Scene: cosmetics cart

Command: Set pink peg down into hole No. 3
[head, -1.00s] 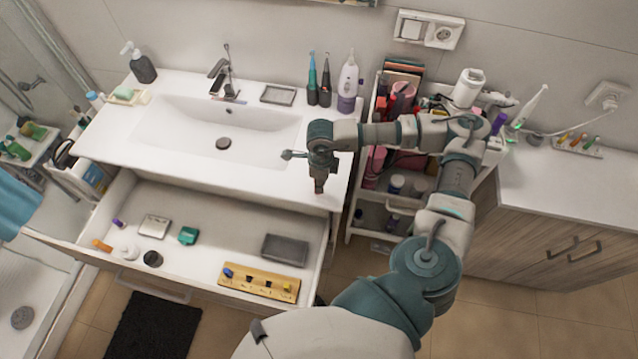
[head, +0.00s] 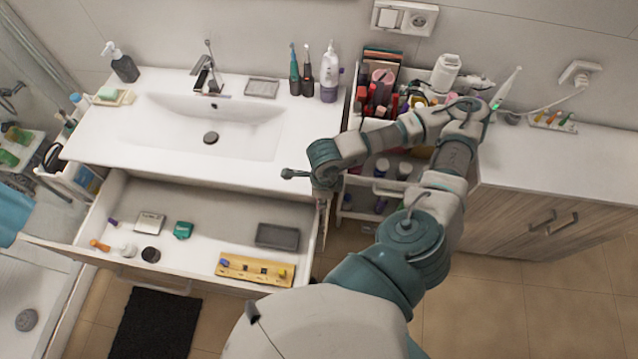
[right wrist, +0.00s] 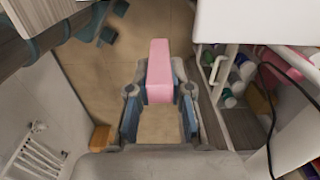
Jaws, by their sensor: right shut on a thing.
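The pink peg (right wrist: 159,68) is clasped between the fingers of my right gripper (right wrist: 160,98) in the right wrist view, its long end pointing away from the palm. In the head view my right gripper (head: 322,210) hangs by the right wall of the open drawer, seen edge-on, and the peg cannot be made out there. The yellow peg board (head: 231,276) lies at the drawer's front right, left of and apart from the gripper. It has a blue peg near its left end, dark holes and a yellow peg at the right. Hole numbers are too small to read. My left gripper is out of view.
The open drawer (head: 200,245) also holds a dark grey tray (head: 277,236), a green box (head: 183,230), a silver case (head: 149,222) and several small items at left. The countertop (head: 255,180) is above and behind it. A loaded cart (head: 375,185) stands close right of my gripper.

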